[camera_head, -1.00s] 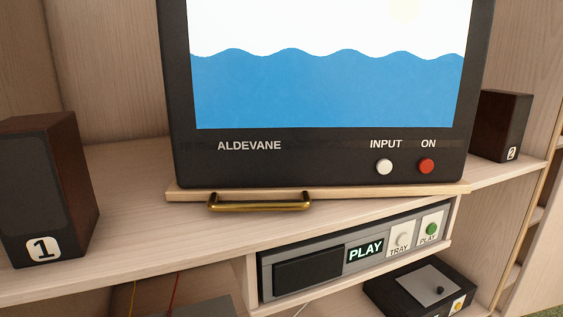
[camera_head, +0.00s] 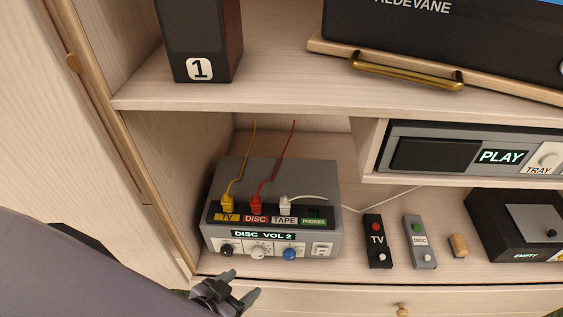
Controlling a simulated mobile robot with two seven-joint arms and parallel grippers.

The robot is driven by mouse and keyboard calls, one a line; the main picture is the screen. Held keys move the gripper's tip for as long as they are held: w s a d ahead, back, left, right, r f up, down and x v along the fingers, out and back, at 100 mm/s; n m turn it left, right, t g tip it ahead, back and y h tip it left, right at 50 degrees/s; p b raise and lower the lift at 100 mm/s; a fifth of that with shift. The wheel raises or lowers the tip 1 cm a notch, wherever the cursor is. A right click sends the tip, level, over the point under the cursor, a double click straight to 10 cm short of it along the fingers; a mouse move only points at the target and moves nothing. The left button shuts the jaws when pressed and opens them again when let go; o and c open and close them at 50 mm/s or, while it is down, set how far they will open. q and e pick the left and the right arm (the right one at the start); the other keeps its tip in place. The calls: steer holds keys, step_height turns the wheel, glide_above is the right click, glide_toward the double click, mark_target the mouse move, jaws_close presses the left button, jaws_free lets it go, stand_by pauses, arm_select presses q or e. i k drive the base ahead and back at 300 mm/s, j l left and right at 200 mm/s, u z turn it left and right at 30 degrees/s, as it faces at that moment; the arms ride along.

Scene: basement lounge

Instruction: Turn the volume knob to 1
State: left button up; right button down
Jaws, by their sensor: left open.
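A grey switch box (camera_head: 330,222) stands on the lower shelf, and its display (camera_head: 263,235) reads DISC VOL 2. On its front are a black knob (camera_head: 226,249), a pale knob with marks around it (camera_head: 258,251) and a blue knob (camera_head: 290,254). Their small labels are too small to read, so I cannot tell which is the volume knob. My left gripper (camera_head: 238,287) is open and empty, in front of and below the box's front, apart from the knobs. My right gripper is not in view.
A TV remote (camera_head: 377,242), a DISC remote (camera_head: 420,242) and a small wooden block (camera_head: 458,245) lie to the right. The upper shelf (camera_head: 290,92) overhangs the box.

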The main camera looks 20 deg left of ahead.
mark_target(258, 252)
steer(key=u, duration=0.95)
